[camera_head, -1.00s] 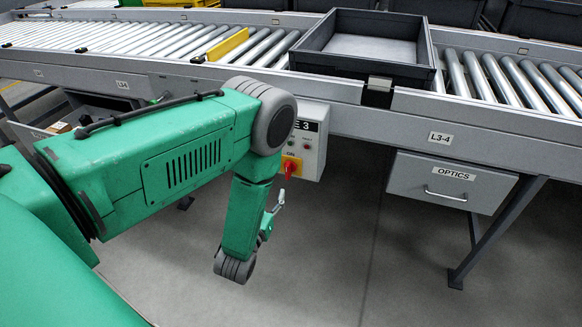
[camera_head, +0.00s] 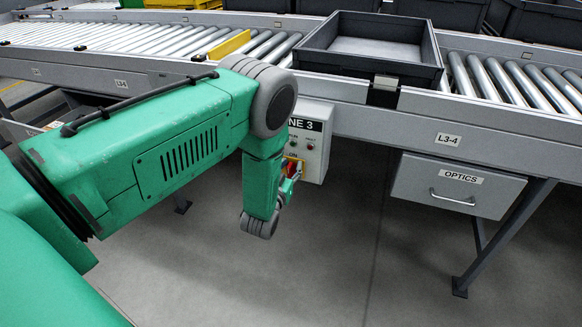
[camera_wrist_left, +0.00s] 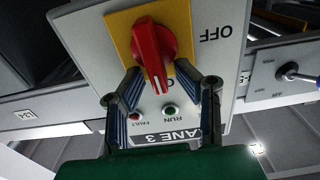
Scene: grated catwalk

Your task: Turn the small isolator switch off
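The isolator switch is a red rotary knob (camera_wrist_left: 152,50) on a yellow plate (camera_wrist_left: 182,18), on a pale control box (camera_wrist_left: 82,36). The left wrist view shows the box upside down. The knob's long handle lies towards the partly covered ON label, with OFF (camera_wrist_left: 215,34) off to the side. My left gripper (camera_wrist_left: 168,82) is open, its fingers on either side of the handle's lower end with visible gaps. In the head view my left gripper (camera_head: 290,172) is in front of the control box (camera_head: 316,150), partly covering the switch. My right gripper is not in view.
The box hangs under a roller conveyor (camera_head: 490,85) holding a dark tray (camera_head: 420,72). An OPTICS drawer (camera_head: 455,190) hangs to the right, beside a slanted leg (camera_head: 500,240). In the wrist view a small lever (camera_wrist_left: 295,74) stands at the right. The floor below is clear.

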